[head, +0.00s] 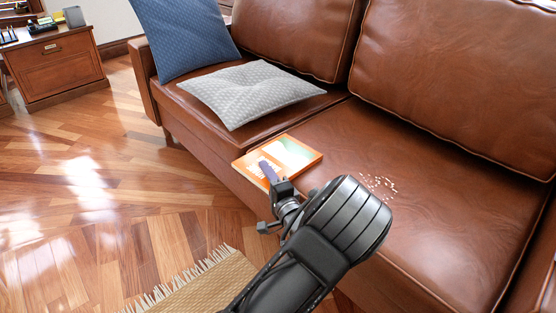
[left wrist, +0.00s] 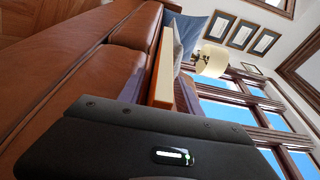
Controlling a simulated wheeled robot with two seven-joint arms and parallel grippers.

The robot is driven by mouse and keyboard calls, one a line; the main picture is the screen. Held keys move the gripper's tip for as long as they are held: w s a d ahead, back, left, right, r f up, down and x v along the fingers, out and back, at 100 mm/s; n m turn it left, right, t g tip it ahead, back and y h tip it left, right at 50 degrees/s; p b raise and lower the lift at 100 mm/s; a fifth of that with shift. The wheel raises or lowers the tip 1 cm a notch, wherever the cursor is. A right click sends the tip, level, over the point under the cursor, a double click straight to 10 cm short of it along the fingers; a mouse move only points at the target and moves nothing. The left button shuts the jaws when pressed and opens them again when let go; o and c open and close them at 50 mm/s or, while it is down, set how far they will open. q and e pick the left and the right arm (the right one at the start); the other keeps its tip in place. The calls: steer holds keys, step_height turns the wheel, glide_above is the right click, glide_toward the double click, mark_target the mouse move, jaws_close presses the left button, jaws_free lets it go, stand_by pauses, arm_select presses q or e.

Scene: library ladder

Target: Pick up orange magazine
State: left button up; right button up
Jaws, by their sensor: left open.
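The orange magazine (head: 294,153) lies flat at the front edge of the brown leather sofa seat, with a pale picture on its cover. My left gripper (head: 268,173) is at its near front corner, one purple finger over the cover. In the left wrist view the magazine's pale, orange-edged side (left wrist: 163,75) stands between the two purple fingers of the left gripper (left wrist: 158,92). The fingers are open, with gaps beside the magazine. The lower finger is hidden in the head view. My right gripper is in neither view.
A grey cushion (head: 250,92) and a blue cushion (head: 182,38) rest on the sofa (head: 440,190) behind the magazine. Small pale crumbs (head: 378,186) lie to its right. A fringed rug (head: 195,287) and open wooden floor are in front.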

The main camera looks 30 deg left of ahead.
arm_select(q)
steer(key=shift+c, duration=0.2)
jaws_close()
stand_by(0.3)
steer(key=shift+r, duration=0.1)
stand_by(1.0)
